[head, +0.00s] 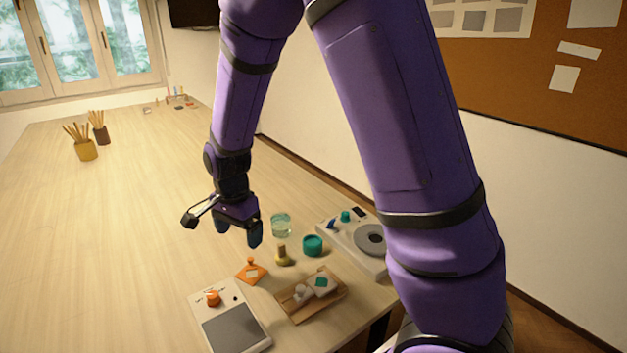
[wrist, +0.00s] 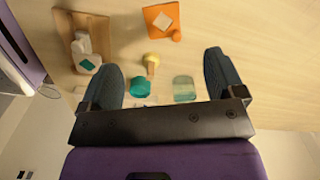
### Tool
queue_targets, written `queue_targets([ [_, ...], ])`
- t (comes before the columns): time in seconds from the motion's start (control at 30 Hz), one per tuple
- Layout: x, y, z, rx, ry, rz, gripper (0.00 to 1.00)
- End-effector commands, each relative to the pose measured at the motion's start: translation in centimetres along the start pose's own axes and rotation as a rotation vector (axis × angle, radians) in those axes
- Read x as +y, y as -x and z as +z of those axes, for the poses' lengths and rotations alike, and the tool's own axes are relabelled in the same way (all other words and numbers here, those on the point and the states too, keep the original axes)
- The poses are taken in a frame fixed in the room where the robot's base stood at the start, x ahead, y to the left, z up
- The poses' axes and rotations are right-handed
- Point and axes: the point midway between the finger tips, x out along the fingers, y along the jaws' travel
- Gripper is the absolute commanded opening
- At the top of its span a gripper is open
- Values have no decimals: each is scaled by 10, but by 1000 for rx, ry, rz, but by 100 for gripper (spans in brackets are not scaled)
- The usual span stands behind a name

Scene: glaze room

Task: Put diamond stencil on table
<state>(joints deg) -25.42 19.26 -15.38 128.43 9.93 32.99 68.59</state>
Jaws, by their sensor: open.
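An orange square plate with a pale diamond in its middle (head: 251,271), which looks like the diamond stencil, lies flat on the wooden table (head: 120,230). It also shows at the top of the wrist view (wrist: 151,12), with a small orange knob at one corner. I cannot tell whether the pale diamond is a cutout. My gripper (head: 238,232) is open and empty, above the table and apart from the plate, higher and slightly left of it in the head view. Its two fingers are spread wide in the wrist view (wrist: 160,65).
A wooden tray (head: 293,315) holds white pieces, one with a teal diamond. A yellow-topped piece (head: 283,255), teal pot (head: 312,246) and glass (head: 281,225) stand nearby. A white device (head: 367,250) is right, another with an orange knob (head: 228,322) in front.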

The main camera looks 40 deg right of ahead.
Motion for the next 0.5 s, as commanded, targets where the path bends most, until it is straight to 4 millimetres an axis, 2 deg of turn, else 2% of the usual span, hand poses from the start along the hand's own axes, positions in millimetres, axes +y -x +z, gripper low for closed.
queue_targets([
  [0.17,19,48,-6,-15,123,-65,88],
  [0.3,44,92,-9,-11,266,-126,88],
  [0.5,86,146,-11,30,472,-204,88],
])
